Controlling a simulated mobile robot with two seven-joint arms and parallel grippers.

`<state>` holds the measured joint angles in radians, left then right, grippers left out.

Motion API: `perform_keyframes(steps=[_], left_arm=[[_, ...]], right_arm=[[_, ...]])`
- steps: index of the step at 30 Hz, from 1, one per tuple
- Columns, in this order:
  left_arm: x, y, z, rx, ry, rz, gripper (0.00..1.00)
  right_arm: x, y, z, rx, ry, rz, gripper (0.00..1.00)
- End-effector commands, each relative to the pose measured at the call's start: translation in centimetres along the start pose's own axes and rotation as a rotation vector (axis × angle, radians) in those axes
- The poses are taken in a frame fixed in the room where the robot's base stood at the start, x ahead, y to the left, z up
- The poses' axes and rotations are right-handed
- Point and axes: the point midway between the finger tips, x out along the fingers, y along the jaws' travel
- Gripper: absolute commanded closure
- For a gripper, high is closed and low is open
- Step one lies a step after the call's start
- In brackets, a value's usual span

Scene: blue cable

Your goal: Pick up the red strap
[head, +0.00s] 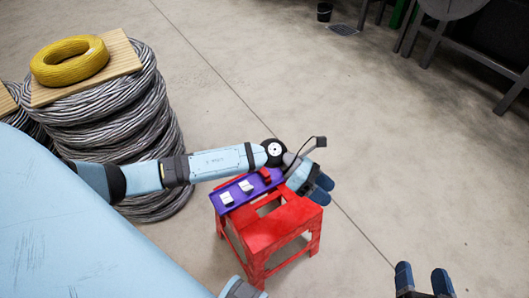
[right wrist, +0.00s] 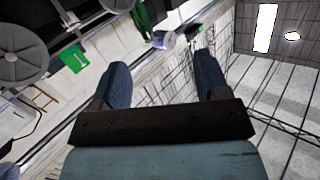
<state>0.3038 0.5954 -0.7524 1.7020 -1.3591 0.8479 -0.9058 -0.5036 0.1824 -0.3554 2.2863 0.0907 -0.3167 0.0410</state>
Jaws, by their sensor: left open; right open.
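A small red piece (head: 265,174), which may be the red strap, lies at the far end of a purple tray (head: 239,200). The tray sits on a red stool (head: 286,217). My left arm passes behind the tray, and my left gripper (head: 322,189) is open and empty to the right of the red piece, apart from it. My right gripper (head: 423,281) is open and empty at the lower right, away from the stool. In the right wrist view its two fingers (right wrist: 160,68) are spread with nothing between them.
Two white pieces (head: 246,186) lie on the tray. A stack of grey cable coils (head: 140,130) stands at the left, with a wooden board (head: 122,62) and a yellow coil (head: 68,72) on top. Dark machinery is at the upper right. The floor right of the stool is clear.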

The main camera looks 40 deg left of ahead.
Motion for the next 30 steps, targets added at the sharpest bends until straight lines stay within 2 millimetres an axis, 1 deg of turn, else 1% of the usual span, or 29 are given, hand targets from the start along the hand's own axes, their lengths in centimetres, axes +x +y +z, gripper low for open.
perform_keyframes(steps=[1, 2, 3, 4, 5, 6, 8, 9, 12, 15, 16, 18, 20, 23, 27, 30], left_arm=[[-0.4, 3.0, -3.4, 0.133, 0.132, 0.008, 0.45], [-1.1, 4.3, -4.7, 0.211, 0.215, 0.009, 0.45], [-2.3, 6.1, -6.4, 0.309, 0.329, 0.008, 0.45], [-3.3, 7.5, -7.6, 0.377, 0.415, 0.007, 0.45], [-4.5, 8.9, -8.7, 0.438, 0.500, 0.006, 0.45], [-6.2, 10.7, -10.0, 0.509, 0.610, 0.004, 0.45], [-8.9, 13.2, -11.5, 0.596, 0.766, -0.001, 0.45], [-10.7, 14.6, -12.2, 0.640, 0.862, -0.006, 0.45], [-14.9, 17.3, -13.2, 0.711, 1.058, -0.017, 0.45], [-17.8, 18.7, -13.6, 0.742, 1.185, -0.028, 0.45], [-18.4, 19.0, -13.6, 0.747, 1.210, -0.029, 0.45], [-19.2, 19.4, -13.9, 0.753, 1.248, -0.036, 0.45], [-19.4, 19.8, -14.4, 0.754, 1.263, -0.038, 0.45], [-18.8, 20.3, -15.9, 0.754, 1.266, -0.040, 0.45], [-17.7, 21.4, -18.4, 0.755, 1.263, -0.040, 0.45], [-17.2, 22.0, -19.8, 0.753, 1.262, -0.038, 0.45]], right_arm=[[0.4, 0.0, 2.0, 0.004, 0.028, -0.014, 0.32], [0.5, -0.1, 2.2, 0.007, 0.044, -0.022, 0.32], [0.6, -0.3, 2.5, 0.012, 0.064, -0.033, 0.32], [0.6, -0.4, 2.7, 0.016, 0.079, -0.040, 0.32], [0.6, -0.5, 2.9, 0.020, 0.094, -0.048, 0.32], [0.7, -0.7, 3.1, 0.024, 0.112, -0.058, 0.32], [0.7, -0.9, 3.3, 0.031, 0.138, -0.072, 0.32], [0.6, -1.1, 3.4, 0.035, 0.152, -0.080, 0.32], [0.5, -1.3, 3.6, 0.043, 0.181, -0.097, 0.32], [0.4, -1.6, 3.5, 0.049, 0.200, -0.108, 0.32], [0.4, -1.6, 3.5, 0.050, 0.204, -0.111, 0.32], [0.3, -1.7, 3.5, 0.052, 0.207, -0.115, 0.32], [0.4, -1.7, 3.7, 0.052, 0.202, -0.117, 0.32], [0.5, -1.6, 4.5, 0.052, 0.178, -0.120, 0.32], [0.8, -1.5, 5.8, 0.049, 0.133, -0.124, 0.32], [0.9, -1.4, 6.6, 0.048, 0.104, -0.128, 0.32]])
